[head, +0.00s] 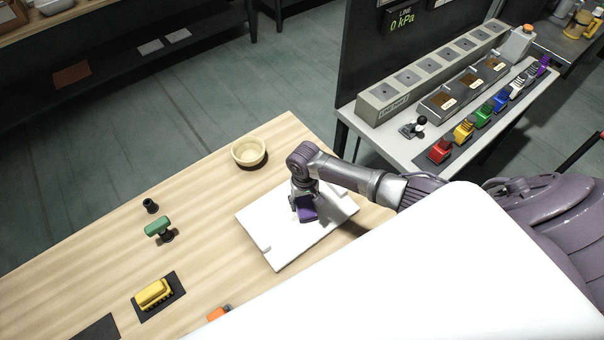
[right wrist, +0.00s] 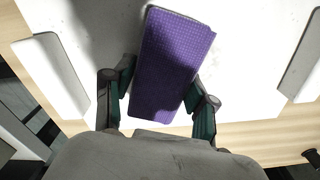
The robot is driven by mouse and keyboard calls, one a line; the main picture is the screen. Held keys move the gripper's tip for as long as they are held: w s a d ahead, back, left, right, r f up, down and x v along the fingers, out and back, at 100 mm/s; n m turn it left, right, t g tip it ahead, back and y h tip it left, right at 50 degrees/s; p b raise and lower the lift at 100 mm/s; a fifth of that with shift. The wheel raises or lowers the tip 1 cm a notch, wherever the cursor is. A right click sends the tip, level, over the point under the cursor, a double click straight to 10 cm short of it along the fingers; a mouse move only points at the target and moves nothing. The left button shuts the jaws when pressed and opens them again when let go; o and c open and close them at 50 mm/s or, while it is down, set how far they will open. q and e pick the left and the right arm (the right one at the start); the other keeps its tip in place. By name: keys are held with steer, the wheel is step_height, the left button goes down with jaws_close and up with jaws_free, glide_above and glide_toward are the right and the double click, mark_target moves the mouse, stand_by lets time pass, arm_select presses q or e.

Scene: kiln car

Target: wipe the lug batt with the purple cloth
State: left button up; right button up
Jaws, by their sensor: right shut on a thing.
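The lug batt (head: 278,247) is a white flat slab with raised lugs, lying on the wooden table. My right gripper (head: 305,205) is over the batt's upper right part, shut on the purple cloth (head: 307,210). In the right wrist view the purple cloth (right wrist: 170,65) is a textured folded pad between the two fingers, in front of the white batt (right wrist: 240,55). The cloth is at or very near the batt's surface; whether it touches I cannot tell. My left gripper does not show.
A side bench (head: 400,150) holds several coloured blocks.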

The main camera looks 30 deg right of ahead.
steer(key=shift+w+d, duration=0.2)
steer(key=shift+d, duration=1.35)
steer(key=shift+w+d, duration=0.2)
steer(key=shift+d, duration=1.3)
steer(key=shift+r, duration=0.1)
steer(key=shift+w+d+r, duration=0.1)
steer(key=shift+d+r, duration=0.1)
steer(key=shift+r, duration=1)
steer(key=shift+a+r, duration=0.2)
steer(key=shift+r, duration=2.05)
